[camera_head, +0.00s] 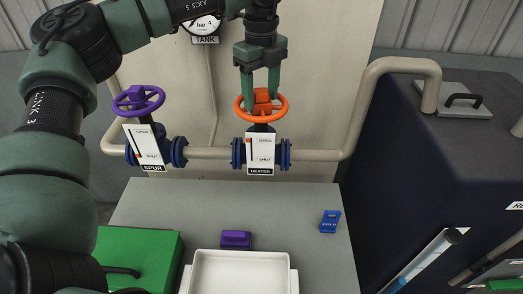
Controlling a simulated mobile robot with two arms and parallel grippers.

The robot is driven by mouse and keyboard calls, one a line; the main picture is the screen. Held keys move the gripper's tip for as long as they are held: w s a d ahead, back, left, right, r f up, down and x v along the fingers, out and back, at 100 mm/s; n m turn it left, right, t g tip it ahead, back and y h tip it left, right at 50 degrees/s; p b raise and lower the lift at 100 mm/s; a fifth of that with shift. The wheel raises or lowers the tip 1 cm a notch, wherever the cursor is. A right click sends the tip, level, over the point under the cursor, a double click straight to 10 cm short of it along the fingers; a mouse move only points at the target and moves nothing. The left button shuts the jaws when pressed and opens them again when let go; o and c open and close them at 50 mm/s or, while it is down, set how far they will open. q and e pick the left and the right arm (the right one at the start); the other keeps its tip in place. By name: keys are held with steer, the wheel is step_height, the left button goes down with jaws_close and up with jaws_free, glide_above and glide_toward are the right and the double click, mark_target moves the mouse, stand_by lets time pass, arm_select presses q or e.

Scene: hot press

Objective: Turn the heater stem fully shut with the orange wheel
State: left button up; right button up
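The orange wheel (283,109) sits on top of the heater valve, on the pipe in front of the beige panel. A white plate (260,148) below it reads OPEN at the top, SHUT lower down and HEATER at the foot; its pointer is too small to read surely. My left gripper (262,96) points down over the wheel from above. Its two fingers stand apart, one on each side of the orange hub. I cannot tell whether they press on it. My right gripper is not in view.
A purple wheel (139,101) on the SPUR valve stands to the left on the same beige pipe (208,153). A tank gauge (203,26) hangs above. A white tray (240,255), purple block (236,240), blue COLD tag (330,221) and green box (142,258) are on the grey bench.

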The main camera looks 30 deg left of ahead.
arm_select(q)
steer(key=n+b, duration=0.2)
steer(key=n, duration=0.4)
steer(key=shift+f+n+b, duration=0.15)
steer(key=shift+n+b, duration=0.15)
steer(key=shift+b, duration=0.1)
steer(key=shift+n+b, duration=0.4)
steer(key=shift+n, duration=1.1)
